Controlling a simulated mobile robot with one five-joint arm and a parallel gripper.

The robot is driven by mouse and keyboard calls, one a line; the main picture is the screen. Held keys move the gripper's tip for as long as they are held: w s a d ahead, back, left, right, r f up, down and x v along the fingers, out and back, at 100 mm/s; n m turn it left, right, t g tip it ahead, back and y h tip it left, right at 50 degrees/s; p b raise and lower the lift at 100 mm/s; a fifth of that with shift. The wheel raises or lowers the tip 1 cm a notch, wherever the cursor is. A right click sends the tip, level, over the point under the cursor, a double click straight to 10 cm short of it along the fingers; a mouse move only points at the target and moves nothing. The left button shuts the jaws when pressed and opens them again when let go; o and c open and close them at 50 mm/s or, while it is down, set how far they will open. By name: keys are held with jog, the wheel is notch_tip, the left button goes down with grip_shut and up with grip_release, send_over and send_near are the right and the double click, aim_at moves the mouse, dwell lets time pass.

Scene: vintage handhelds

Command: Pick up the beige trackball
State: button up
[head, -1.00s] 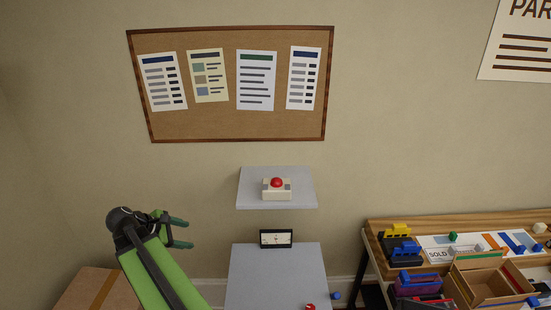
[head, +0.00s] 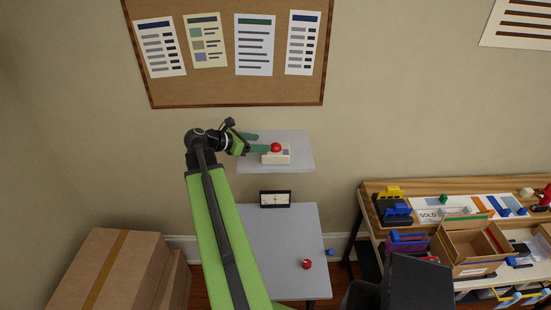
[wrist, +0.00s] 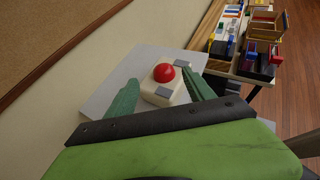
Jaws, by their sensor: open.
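The beige trackball (head: 275,158) sits on a small grey wall shelf (head: 303,163). It has a beige body, a red ball on top and grey buttons. It also shows in the wrist view (wrist: 151,91), ahead of my fingers. My gripper (head: 262,143) is open and empty, at the left of the trackball. In the wrist view, my two green fingers (wrist: 164,95) point toward the trackball, one on either side of its near end. I cannot tell whether a finger touches it. The near side of the trackball is partly hidden by the right finger.
A wooden desk (head: 372,187) with trays and boxes is at the right. Cardboard boxes (head: 100,270) stand at the lower left. The wall is behind the shelf.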

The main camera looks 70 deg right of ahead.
aim_at(274, 144)
jog(key=shift+x, duration=0.9)
jog(key=b+x, duration=0.2)
jog(key=x, duration=0.3)
jog(key=shift+s+f+b, duration=0.15)
jog(key=shift+f+b, duration=0.05)
jog(key=shift+b, duration=0.2)
jog(key=shift+a, duration=0.1)
grip_shut()
